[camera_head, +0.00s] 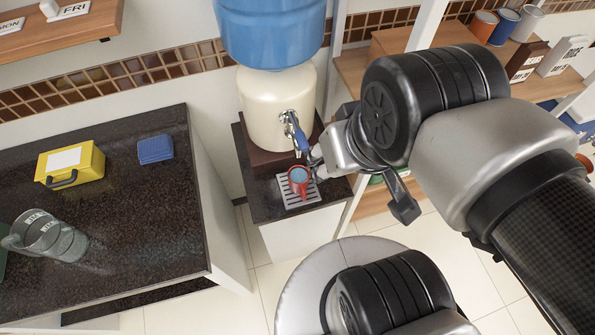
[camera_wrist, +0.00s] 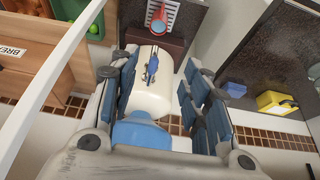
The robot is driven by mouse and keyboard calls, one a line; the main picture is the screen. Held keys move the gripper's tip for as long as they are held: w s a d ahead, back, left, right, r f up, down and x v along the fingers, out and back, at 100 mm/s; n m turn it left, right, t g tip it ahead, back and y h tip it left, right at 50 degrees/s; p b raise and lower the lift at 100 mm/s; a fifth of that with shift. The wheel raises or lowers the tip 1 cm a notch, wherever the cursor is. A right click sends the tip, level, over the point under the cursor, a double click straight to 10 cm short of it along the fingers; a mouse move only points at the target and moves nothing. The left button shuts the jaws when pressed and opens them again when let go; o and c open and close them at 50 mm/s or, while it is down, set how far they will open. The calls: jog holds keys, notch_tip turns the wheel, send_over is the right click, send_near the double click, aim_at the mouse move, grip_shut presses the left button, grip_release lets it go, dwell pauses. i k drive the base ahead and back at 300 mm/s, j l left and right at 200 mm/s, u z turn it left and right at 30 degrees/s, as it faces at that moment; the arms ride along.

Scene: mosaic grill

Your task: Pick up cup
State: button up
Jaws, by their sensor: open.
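A red cup (camera_head: 298,176) stands upright on a light slatted drip tray (camera_head: 297,194), below the spout of the water dispenser. Its inside shows blue, as if it holds water. My gripper (camera_head: 316,163) is close to the cup's right side in the head view, partly hidden by my own wrist. In the wrist view my gripper (camera_wrist: 157,68) is open, with blue-padded fingers at left and right and nothing held. The cup (camera_wrist: 161,18) shows at the top of that view, beyond the fingertips and not between them.
The dispenser (camera_head: 268,105) with its blue bottle (camera_head: 270,30) and tap (camera_head: 293,130) stands just behind the cup. Shelves with cans (camera_head: 503,25) stand at right.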

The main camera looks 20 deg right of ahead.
aim_at(299, 175)
jog(key=u, duration=0.5)
jog(key=k+l+u, duration=0.1)
jog(key=u, duration=0.9)
jog(key=k+u, duration=0.1)
jog(key=u, duration=0.35)
jog(key=z, duration=1.75)
jog(key=j+z, duration=0.25)
jog(key=j, duration=0.65)
jog(key=k, duration=0.05)
